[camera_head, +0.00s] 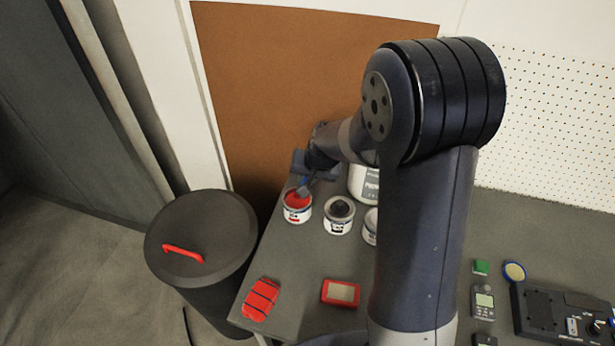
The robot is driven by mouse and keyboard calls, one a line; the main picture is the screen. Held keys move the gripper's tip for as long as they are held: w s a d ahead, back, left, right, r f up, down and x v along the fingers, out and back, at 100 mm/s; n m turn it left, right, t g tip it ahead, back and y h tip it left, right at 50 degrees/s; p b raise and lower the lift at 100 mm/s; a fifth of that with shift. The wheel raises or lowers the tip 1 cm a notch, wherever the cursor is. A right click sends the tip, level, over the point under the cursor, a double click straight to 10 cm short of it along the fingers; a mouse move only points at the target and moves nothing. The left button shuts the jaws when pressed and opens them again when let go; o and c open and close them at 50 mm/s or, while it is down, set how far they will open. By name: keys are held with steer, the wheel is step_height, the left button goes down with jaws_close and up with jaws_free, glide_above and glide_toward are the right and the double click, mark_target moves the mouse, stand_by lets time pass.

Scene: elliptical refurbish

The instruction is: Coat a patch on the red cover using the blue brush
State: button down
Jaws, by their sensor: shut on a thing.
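My gripper (308,178) is at the back left of the table, shut on the blue brush (304,188). The brush points down at the open can of red paint (297,207), its tip at or just inside the can's mouth; I cannot tell whether it touches the paint. A red piece with dark stripes (260,299) lies at the table's front left corner. A red-framed piece with a beige face (340,292) lies to its right. I cannot tell for certain which is the red cover. My arm hides part of the table.
A can with dark contents (339,215) stands right of the red paint, with another can (370,226) and a larger white tub (363,184) close by. A dark bin (201,238) stands left of the table. Small devices and a black box (560,314) are at the right.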

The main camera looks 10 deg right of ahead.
steer(key=shift+r+p, duration=1.9)
steer(key=shift+r, duration=1.15)
steer(key=shift+f, duration=0.1)
